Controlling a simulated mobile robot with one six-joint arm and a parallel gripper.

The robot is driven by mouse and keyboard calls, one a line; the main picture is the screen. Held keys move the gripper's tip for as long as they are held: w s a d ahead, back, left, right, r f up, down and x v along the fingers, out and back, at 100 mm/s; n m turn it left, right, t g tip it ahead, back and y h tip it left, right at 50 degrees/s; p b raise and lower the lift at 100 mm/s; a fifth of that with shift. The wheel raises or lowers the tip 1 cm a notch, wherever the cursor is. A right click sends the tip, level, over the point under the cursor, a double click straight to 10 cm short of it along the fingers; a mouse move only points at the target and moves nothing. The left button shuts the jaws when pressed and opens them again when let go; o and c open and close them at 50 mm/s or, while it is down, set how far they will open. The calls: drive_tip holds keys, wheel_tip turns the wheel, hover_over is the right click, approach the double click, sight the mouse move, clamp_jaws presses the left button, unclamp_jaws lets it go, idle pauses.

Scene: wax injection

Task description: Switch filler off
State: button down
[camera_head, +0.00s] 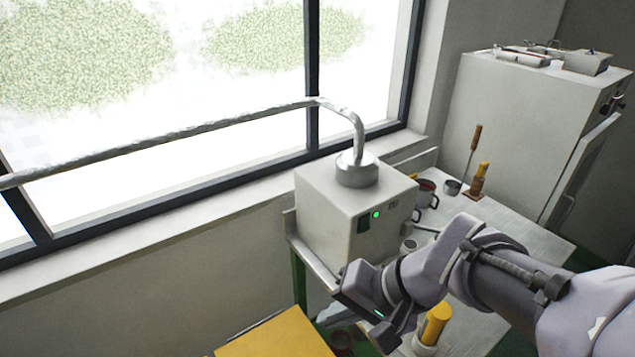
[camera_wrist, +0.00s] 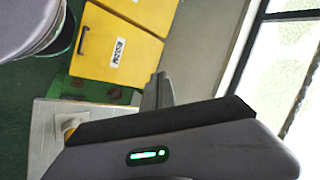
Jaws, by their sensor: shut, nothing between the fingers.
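The filler (camera_head: 330,212) is a pale grey box on the corner of the bench, below the window. A silver pipe rises from its top and bends left along the window. On its front are a dark switch (camera_head: 364,223) and a lit green lamp (camera_head: 376,214). My gripper (camera_head: 364,288) is in front of and below the filler's front face, apart from the switch as far as I can tell. In the wrist view my gripper's fingers (camera_wrist: 158,92) are together and empty. The filler's switch does not show clearly in the wrist view.
The bench (camera_head: 515,226) holds a mug (camera_head: 427,191), a small pot (camera_head: 452,187) and wooden-handled tools. A yellow cylinder (camera_head: 436,323) stands near my arm. A large grey cabinet (camera_head: 510,120) is at the back right. A yellow cabinet (camera_wrist: 112,48) shows in the wrist view.

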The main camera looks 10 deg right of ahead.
sight(365, 229)
drive_tip(key=w+d+r+m+t+y+p, duration=0.2)
drive_tip(key=w+d+m+t+p, duration=0.15)
drive_tip(key=w+d, duration=0.4)
drive_tip(key=w+d+f+m+t+h+p, duration=0.1)
drive_tip(key=w+d+m+t, duration=0.1)
drive_tip(key=d, duration=0.4)
drive_tip(key=w+d+f+m+t+h+p, duration=0.2)
drive_tip(key=d, duration=0.5)
drive_tip(key=shift+d+t+p, duration=0.3)
drive_tip(key=shift+t, duration=0.05)
drive_tip(key=shift+f, duration=0.1)
drive_tip(key=x, duration=1.4)
drive_tip(key=shift+a, duration=0.1)
drive_tip(key=shift+f+b, duration=0.1)
drive_tip(key=shift+b, duration=0.3)
